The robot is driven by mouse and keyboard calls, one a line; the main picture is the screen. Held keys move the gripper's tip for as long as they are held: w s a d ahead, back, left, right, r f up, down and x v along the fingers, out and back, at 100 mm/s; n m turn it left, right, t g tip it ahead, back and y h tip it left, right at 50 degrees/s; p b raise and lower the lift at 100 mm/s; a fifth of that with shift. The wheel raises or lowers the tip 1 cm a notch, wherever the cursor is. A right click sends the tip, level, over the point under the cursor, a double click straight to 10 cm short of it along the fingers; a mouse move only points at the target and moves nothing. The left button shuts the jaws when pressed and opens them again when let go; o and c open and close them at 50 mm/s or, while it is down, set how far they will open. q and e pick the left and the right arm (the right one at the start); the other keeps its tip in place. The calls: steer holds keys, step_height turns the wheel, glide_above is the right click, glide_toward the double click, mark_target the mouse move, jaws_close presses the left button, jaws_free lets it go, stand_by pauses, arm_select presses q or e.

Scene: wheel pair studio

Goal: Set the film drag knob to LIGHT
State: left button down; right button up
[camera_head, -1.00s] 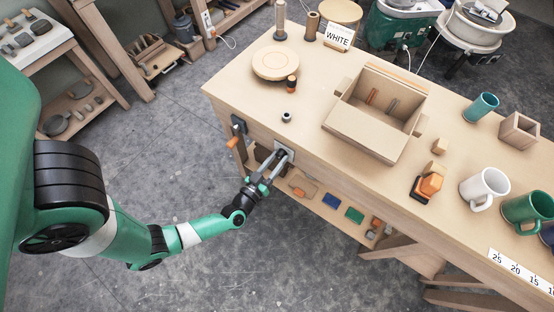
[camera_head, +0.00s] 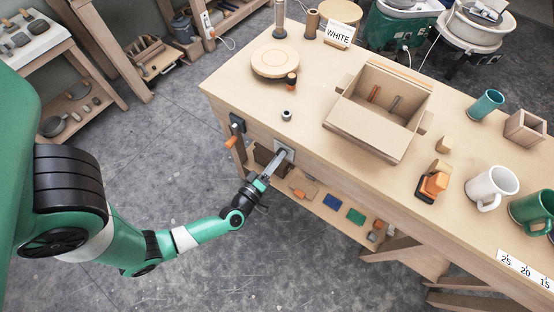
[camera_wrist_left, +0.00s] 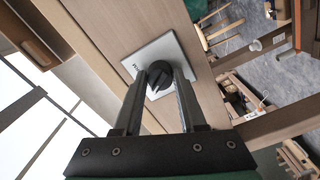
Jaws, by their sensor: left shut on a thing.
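The film drag knob (camera_wrist_left: 158,80) is a small dark round knob on a pale square plate (camera_wrist_left: 160,51) in the left wrist view. The plate also shows on the front edge of the workbench in the head view (camera_head: 286,147). My left gripper (camera_head: 279,156) reaches the plate from the front. In the left wrist view its two fingers (camera_wrist_left: 158,77) are on either side of the knob and shut on it. The knob's setting cannot be told. My right gripper is not in view.
On the workbench (camera_head: 240,90) stand a round wooden disc (camera_head: 275,62), an open box (camera_head: 372,128) and several mugs. A black holder with an orange-handled tool (camera_head: 233,140) hangs on the bench's left end. A lower shelf (camera_head: 322,207) with small coloured blocks lies below the plate.

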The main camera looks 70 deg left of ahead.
arm_select(q)
steer(key=shift+n, duration=0.6)
steer(key=shift+c, duration=2.4)
jaws_free()
steer(key=shift+s+d, duration=0.1)
steer(key=v, duration=1.1)
steer(key=shift+s, duration=0.2)
steer(key=shift+d+p, duration=0.1)
steer(key=shift+p, duration=0.2)
